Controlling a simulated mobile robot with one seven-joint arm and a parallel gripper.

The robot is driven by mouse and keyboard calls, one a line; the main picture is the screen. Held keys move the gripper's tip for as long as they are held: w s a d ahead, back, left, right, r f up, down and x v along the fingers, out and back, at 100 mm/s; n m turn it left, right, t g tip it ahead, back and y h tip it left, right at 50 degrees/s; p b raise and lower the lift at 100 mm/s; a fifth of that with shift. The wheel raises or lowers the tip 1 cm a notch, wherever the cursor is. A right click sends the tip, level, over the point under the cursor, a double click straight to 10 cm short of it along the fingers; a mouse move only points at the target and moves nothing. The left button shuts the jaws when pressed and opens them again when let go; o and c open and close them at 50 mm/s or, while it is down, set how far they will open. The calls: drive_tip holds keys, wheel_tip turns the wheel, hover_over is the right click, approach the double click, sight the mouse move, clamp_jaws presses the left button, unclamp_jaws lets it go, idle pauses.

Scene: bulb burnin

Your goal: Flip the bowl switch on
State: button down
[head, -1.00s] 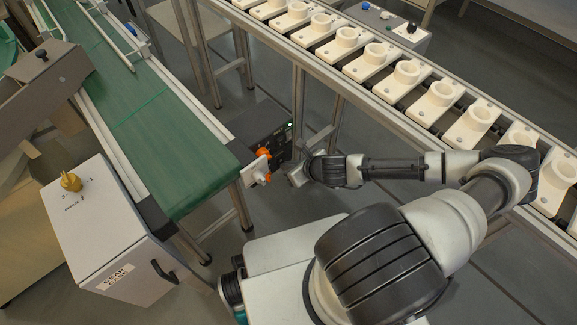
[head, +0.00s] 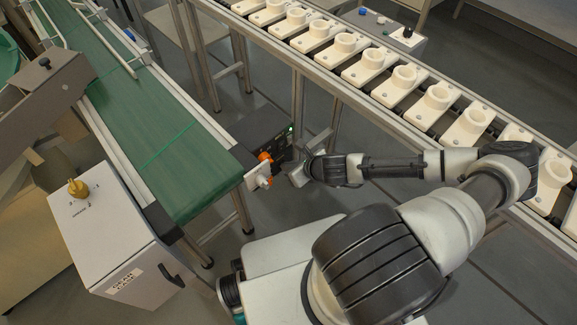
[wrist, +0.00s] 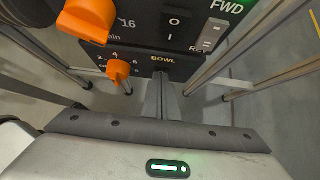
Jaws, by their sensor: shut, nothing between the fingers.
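A dark control box (head: 272,138) with orange knobs and a small green light stands at the end of the green conveyor in the head view. In the wrist view, its lower panel carries the label BOWL (wrist: 163,59) and an orange knob (wrist: 118,71). The upper panel has a black O/I switch (wrist: 173,28) and a grey FWD/REV rocker (wrist: 212,33). My gripper (wrist: 166,78) is shut and empty, with its fingers just below the BOWL label. I see no bowl switch lever clearly; the fingers may hide it. In the head view, my gripper (head: 300,174) is right of the box.
The green conveyor (head: 155,135) runs along the left. A rail with several white sockets (head: 432,103) crosses behind my arm. A grey cabinet (head: 115,235) with a yellow knob stands at lower left. Metal legs flank the gripper in the wrist view.

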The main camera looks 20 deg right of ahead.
drive_tip(key=p+v, duration=0.4)
drive_tip(key=v, duration=1.3)
drive_tip(key=shift+s+p, duration=0.2)
drive_tip(key=shift+p, duration=0.1)
drive_tip(key=shift+r, duration=0.1)
wheel_tip(320, 180, down, 6)
drive_tip(key=b, duration=0.1)
drive_tip(key=shift+w+f+b, duration=0.2)
drive_tip(key=shift+w+b, duration=0.15)
drive_tip(key=shift+w, duration=0.05)
drive_tip(key=shift+a, duration=0.1)
drive_tip(key=shift+f, duration=0.1)
